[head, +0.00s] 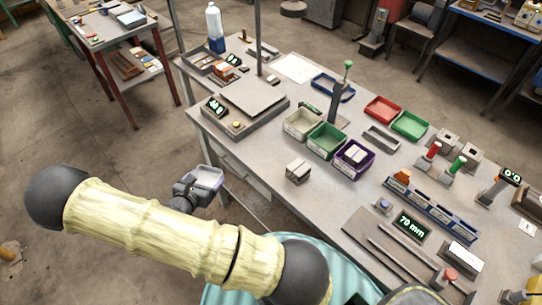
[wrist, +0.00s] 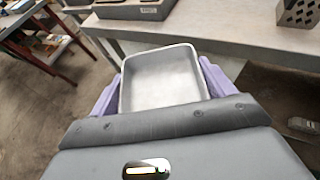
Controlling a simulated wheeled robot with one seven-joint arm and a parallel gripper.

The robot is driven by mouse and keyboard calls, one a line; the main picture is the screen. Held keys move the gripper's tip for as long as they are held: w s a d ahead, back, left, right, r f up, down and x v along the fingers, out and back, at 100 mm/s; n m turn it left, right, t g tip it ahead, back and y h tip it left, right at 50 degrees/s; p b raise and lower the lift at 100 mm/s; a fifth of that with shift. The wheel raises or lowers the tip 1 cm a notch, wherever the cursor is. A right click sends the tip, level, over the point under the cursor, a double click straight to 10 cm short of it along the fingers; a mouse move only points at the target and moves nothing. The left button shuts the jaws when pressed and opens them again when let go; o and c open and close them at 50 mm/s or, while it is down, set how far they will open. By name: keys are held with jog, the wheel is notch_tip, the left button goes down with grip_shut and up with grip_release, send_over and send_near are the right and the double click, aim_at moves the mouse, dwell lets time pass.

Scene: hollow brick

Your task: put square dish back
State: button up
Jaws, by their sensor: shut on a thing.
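The square dish (wrist: 163,82) is a shallow, pale grey tray with rounded corners and looks empty in the wrist view. My gripper (wrist: 160,92) is shut on it, with a purple finger at its left and right sides. In the head view my gripper (head: 188,192) holds the dish (head: 209,177) off the near left edge of the workbench, clear of its top. The dish's underside is hidden.
The workbench (head: 262,152) carries a scale (head: 250,105) with a flat plate near its left edge. A grey block with holes (head: 298,172) stands near the front edge. Beige, green and purple bins (head: 354,158) stand behind it. Bare bench top lies between scale and block.

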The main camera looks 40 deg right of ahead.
jog(key=w+d+r+m+g+h+b, duration=0.1)
jog(key=d+m+g+b, duration=0.1)
jog(key=d, duration=0.4)
jog(key=w+d+r+m+g+b, duration=0.1)
jog(key=d+b, duration=0.1)
jog(key=d, duration=0.4)
notch_tip(320, 180, up, 4)
jog(key=m+g+h+b, duration=0.1)
jog(key=m+g+b, duration=0.2)
send_over(271, 155)
jog(key=shift+f, duration=0.1)
notch_tip(271, 155, down, 6)
jog(key=shift+w+a+r+p, duration=0.1)
jog(key=shift+r+p, duration=0.05)
jog(key=shift+p, duration=0.25)
jog(key=shift+f, duration=2.05)
